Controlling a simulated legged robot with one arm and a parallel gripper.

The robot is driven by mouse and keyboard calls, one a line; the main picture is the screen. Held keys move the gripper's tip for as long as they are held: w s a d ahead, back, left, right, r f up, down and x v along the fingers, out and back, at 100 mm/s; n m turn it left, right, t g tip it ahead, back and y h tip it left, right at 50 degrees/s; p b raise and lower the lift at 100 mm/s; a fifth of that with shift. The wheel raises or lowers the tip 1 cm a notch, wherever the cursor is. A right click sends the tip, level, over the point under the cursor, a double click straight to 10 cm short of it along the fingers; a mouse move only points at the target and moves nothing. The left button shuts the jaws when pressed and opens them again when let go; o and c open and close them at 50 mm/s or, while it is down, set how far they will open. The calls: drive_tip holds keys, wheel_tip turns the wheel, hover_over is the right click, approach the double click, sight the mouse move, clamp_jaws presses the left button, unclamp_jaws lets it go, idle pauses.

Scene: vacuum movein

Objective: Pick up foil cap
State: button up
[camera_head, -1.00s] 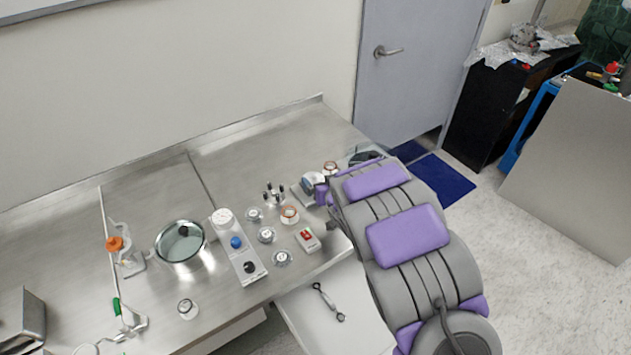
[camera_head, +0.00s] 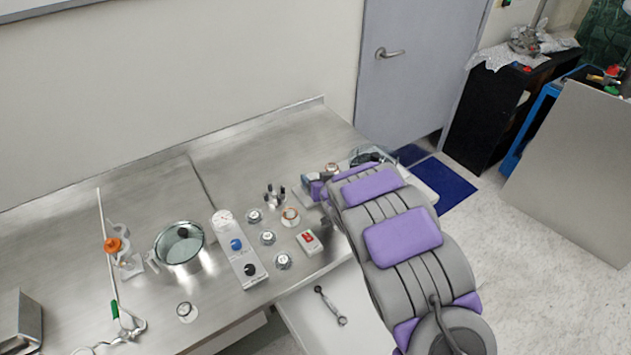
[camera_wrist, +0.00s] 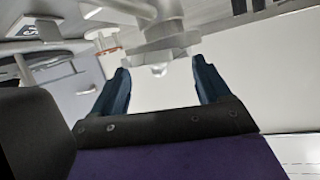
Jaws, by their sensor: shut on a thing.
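My gripper (camera_wrist: 161,82) is shut on a pale grey, stepped piece (camera_wrist: 163,42) in the wrist view. It looks like the foil cap, with a small rounded clear bump on its near side, but its full shape is cut off. The dark blue fingers stand on either side of it. In the head view my purple and grey arm covers the right end of the steel bench (camera_head: 250,150). My gripper is at the arm's far end there, and the piece it holds cannot be made out.
Several small capped jars (camera_head: 268,238) stand just left of my arm, beside a red-switched box (camera_head: 309,242). A control panel (camera_head: 238,250) and a steel pot (camera_head: 180,246) are further left. A wrench-like tool (camera_head: 330,305) lies on a white surface. The bench's back is clear.

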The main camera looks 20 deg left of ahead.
drive_tip(key=shift+a+f, duration=0.1)
drive_tip(key=shift+a, duration=0.05)
drive_tip(key=c, duration=0.3)
